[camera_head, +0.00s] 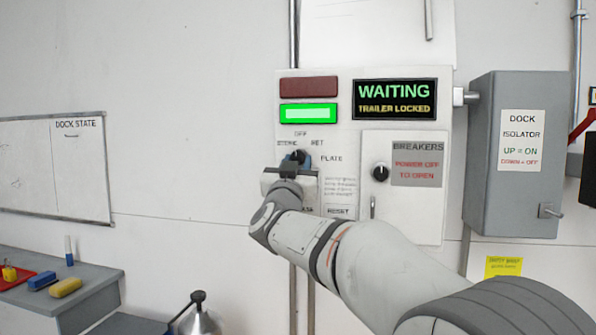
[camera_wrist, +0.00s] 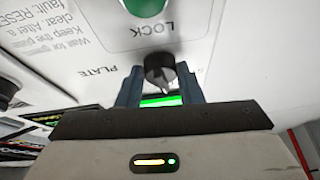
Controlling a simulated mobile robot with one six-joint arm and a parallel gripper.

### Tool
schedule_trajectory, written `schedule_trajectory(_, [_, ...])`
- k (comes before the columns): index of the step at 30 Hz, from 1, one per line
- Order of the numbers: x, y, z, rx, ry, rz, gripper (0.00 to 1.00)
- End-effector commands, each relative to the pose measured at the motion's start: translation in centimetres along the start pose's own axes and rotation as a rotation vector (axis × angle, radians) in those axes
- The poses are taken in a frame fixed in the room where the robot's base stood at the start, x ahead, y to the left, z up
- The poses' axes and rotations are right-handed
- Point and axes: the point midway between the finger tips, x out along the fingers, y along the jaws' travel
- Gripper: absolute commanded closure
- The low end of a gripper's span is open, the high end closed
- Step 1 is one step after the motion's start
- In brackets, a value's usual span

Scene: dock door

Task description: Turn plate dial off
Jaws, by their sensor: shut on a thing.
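The plate dial (camera_head: 299,155) is a small black knob on the light control panel, under the printed words OFF, STORE and RET and left of the word PLATE. In the wrist view the black knob (camera_wrist: 160,72) sits between the two blue-grey fingers of my gripper (camera_wrist: 159,80). My gripper (camera_head: 292,163) is at the panel with its fingers shut on the knob. My gripper body partly covers the dial in the head view. I cannot tell which mark its pointer faces.
A sign (camera_head: 395,99) reads WAITING, TRAILER LOCKED. A green lamp (camera_head: 308,113) is lit; a dark red one (camera_head: 309,87) is above it. The breaker door (camera_head: 403,215) with its own knob (camera_head: 381,173) is right. A grey isolator box (camera_head: 510,210) stands farther right. A green button (camera_wrist: 145,6) is near LOCK.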

Motion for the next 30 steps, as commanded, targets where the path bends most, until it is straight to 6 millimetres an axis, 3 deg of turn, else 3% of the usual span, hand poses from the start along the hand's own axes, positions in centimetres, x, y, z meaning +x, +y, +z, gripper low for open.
schedule_trajectory(9, [-0.01,-0.26,0.11,0.112,0.006,0.051,0.9])
schedule_trajectory(25, [0.02,-0.23,0.0,0.134,0.009,0.063,0.9])
schedule_trajectory(26, [0.02,-0.23,0.0,0.134,0.009,0.063,0.66])
schedule_trajectory(30, [0.03,-0.22,0.0,0.133,0.009,0.063,0.55])
